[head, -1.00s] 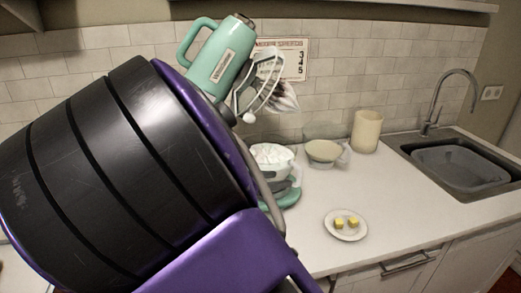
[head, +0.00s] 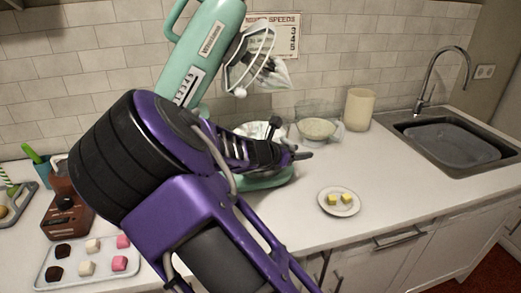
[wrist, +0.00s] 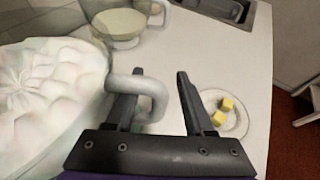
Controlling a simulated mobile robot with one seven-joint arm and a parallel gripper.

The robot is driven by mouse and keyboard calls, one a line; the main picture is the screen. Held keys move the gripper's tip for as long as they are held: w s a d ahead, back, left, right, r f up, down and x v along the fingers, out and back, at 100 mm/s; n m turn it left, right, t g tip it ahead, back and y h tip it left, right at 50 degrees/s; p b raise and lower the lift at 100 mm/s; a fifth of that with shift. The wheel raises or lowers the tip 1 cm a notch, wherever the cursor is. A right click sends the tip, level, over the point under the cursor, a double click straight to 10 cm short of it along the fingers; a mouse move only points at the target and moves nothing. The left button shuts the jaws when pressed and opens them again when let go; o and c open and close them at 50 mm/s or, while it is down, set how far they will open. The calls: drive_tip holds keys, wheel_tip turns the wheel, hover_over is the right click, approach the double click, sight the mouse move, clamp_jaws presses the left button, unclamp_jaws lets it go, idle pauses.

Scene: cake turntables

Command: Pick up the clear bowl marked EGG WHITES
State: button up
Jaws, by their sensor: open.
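A clear bowl heaped with white fluffy contents (wrist: 48,95) fills the left of the wrist view. In the head view it shows partly behind my arm (head: 258,129), on the mint mixer's base. Its thick pale handle (wrist: 148,88) sticks out to the right. My gripper (wrist: 157,76) is open at this handle; the left finger overlaps the handle loop in the picture, and the right finger stands apart to its right. In the head view my gripper (head: 304,156) is beside the bowl. A second clear bowl with pale cream contents (head: 317,128) stands behind. I can read no EGG WHITES marking on either.
The mint mixer (head: 213,40) has its head tilted up, with a whisk (head: 250,55) above the bowl. A white plate (head: 350,206) with yellow cubes lies to the right. A beige canister (head: 359,109) and the sink (head: 440,150) are farther right. A sweets tray (head: 45,277) lies left.

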clamp_jaws()
idle(1.4)
